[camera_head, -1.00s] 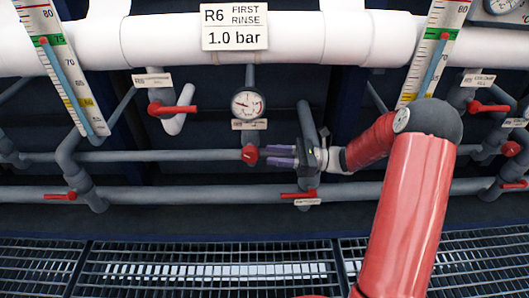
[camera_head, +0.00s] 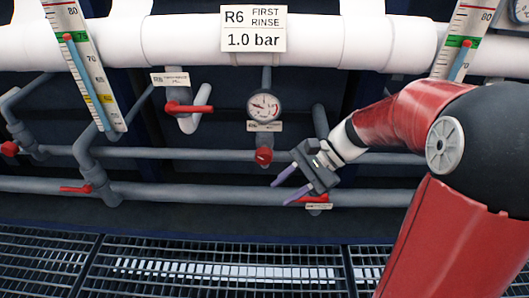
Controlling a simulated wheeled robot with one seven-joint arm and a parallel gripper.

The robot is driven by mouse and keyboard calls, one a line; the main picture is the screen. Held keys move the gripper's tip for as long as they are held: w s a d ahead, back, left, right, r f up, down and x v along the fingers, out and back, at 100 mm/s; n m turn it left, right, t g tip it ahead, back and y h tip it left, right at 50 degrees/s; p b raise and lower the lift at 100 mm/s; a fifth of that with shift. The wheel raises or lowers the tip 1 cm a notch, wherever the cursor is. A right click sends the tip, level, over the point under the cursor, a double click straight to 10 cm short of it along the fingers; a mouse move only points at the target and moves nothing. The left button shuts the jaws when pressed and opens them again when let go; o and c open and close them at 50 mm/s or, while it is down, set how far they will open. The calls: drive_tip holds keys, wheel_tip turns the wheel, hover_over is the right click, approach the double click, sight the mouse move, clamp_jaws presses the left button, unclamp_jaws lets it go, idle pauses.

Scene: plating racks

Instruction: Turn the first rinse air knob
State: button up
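A small round red knob (camera_head: 263,156) sits on the upper grey pipe, directly below a round pressure gauge (camera_head: 264,105) with a label under it. Above them the sign (camera_head: 253,29) reads R6 FIRST RINSE 1.0 bar. My gripper (camera_head: 282,193) is below and right of the knob, its two purple fingers pointing down and left. The fingers are apart with nothing visible between them. They appear clear of the knob, though the depth between them is hard to tell. The knob is fully visible.
A red lever valve (camera_head: 317,200) is partly behind my gripper. A white pipe (camera_head: 180,40) runs across the top. Metal grating (camera_head: 200,268) lies below.

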drive_tip(key=s+d+r+n+t+h, duration=0.3)
drive_tip(key=s+d+n+h, duration=0.25)
drive_tip(key=s, duration=0.25)
drive_tip(key=m+y+p, duration=0.1)
drive_tip(key=m+y, duration=1.3)
drive_tip(key=m, duration=0.1)
approach(271, 152)
drive_tip(key=a, duration=0.4)
drive_tip(key=shift+a+f, duration=0.15)
drive_tip(key=shift+f, duration=0.05)
drive_tip(key=a, duration=0.7)
drive_tip(key=shift+w+a+b, duration=0.15)
drive_tip(key=shift+a+b, duration=0.15)
drive_tip(key=shift+b, duration=0.1)
drive_tip(key=shift+c, duration=0.2)
